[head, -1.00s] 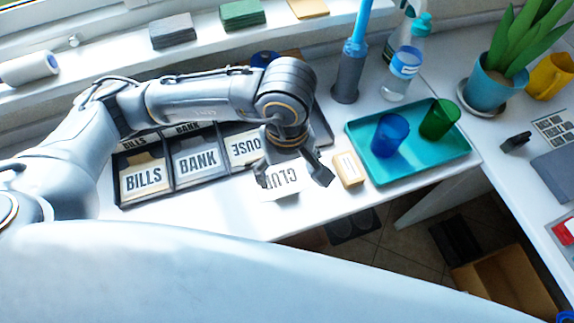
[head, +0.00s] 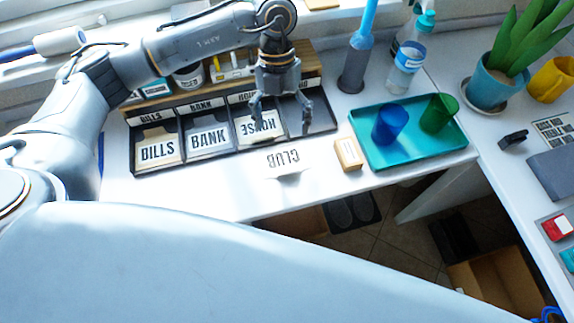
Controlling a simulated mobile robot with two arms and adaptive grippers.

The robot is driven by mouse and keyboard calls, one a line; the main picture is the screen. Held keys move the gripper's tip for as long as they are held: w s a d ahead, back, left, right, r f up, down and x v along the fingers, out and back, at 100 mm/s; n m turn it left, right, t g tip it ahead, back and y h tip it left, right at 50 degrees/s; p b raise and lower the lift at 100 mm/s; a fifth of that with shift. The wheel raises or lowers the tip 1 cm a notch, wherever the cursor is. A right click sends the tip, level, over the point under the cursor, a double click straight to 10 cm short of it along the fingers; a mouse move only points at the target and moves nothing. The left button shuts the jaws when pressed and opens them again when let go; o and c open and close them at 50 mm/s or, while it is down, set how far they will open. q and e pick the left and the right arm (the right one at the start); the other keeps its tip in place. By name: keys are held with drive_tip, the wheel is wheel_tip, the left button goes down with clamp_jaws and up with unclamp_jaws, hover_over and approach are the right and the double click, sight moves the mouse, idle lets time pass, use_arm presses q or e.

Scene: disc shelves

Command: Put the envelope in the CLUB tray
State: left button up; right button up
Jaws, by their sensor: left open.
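A white envelope (head: 285,160) marked CLUB, its lettering upside down, lies on the white desk in front of the tray row. The row's trays marked BILLS (head: 134,163), BANK and HOUSE hold lettered envelopes. The rightmost tray (head: 321,117) looks empty; my gripper hides its back label, so I cannot read it. My left gripper (head: 281,123) is open and empty, with its fingers spread over the HOUSE tray and the rightmost tray, behind the CLUB envelope. My right gripper is not in view.
A small tan box (head: 348,154) stands right of the envelope. A teal tray (head: 440,146) with a blue cup (head: 390,123) and a green cup (head: 438,112) is further right. A bottle (head: 404,68) stands behind. The desk's front strip left of the envelope is clear.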

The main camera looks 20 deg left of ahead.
use_arm(q)
drive_tip(key=n, duration=0.5)
drive_tip(key=p, duration=0.1)
hover_over(287, 171)
drive_tip(key=w+a, duration=0.1)
drive_tip(key=w, duration=0.1)
drive_tip(key=shift+n+h, duration=0.3)
drive_tip(key=shift+h, duration=0.1)
drive_tip(key=f, duration=0.7)
drive_tip(key=shift+s+a+f, duration=0.2)
drive_tip(key=shift+s, duration=0.05)
drive_tip(key=shift+p+x, duration=0.65)
drive_tip(key=shift+x, duration=2.05)
drive_tip(key=shift+d, duration=0.1)
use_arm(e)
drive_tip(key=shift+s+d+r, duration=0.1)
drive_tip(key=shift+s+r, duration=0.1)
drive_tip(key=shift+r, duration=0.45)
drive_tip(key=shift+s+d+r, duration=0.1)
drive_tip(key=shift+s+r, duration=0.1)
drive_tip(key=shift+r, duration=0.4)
use_arm(q)
drive_tip(key=shift+c, duration=0.4)
drive_tip(key=c, duration=0.8)
drive_tip(key=shift+r, duration=0.1)
drive_tip(key=shift+c, duration=0.2)
